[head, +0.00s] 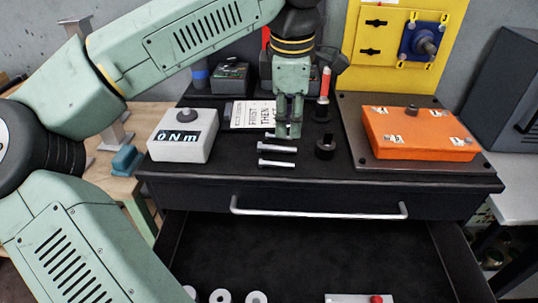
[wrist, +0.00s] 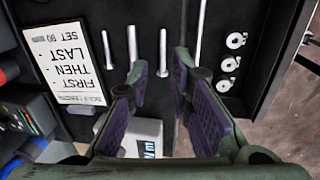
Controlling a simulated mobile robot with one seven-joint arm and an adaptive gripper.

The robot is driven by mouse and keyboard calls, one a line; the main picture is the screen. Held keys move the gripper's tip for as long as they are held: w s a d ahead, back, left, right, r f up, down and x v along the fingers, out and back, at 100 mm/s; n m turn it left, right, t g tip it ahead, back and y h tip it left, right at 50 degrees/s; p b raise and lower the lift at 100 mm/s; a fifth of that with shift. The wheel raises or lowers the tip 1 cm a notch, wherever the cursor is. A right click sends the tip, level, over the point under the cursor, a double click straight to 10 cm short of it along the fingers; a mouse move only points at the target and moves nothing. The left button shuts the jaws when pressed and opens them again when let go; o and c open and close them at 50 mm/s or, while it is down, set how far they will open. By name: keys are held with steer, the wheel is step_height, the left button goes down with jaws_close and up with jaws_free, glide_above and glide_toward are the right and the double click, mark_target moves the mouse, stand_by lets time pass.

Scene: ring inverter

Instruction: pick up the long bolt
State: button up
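Three silver bolts lie side by side on the black top. In the head view, the front bolt (head: 277,163) and middle bolt (head: 277,149) are clear, while the back one is mostly behind my gripper (head: 289,133). The wrist view shows the back bolt (wrist: 107,48), middle bolt (wrist: 132,45) and front bolt (wrist: 163,50). The middle one looks thickest, but a finger hides its lower end, so I cannot tell for sure which is longest. My gripper, also in the wrist view (wrist: 159,68), is open and empty above the bolts, fingers pointing down.
A torque display box (head: 183,135) stands left and a printed card (head: 253,114) behind. A dark ring (head: 325,147) and an orange box (head: 418,134) are to the right. Below the front edge, an open drawer with a silver handle (head: 318,213) holds several washers (head: 256,297).

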glide_above(285, 163)
steer(key=s, duration=0.1)
step_height(285, 163, down, 5)
steer(key=shift+f+p, duration=0.15)
steer(key=shift+p, duration=0.15)
steer(key=shift+w+f+p, duration=0.15)
steer(key=shift+f+p, duration=0.25)
steer(key=shift+f, duration=0.95)
steer(key=shift+w+f+p, duration=0.15)
steer(key=shift+f+p, duration=0.2)
steer(key=shift+f, duration=0.95)
jaws_close()
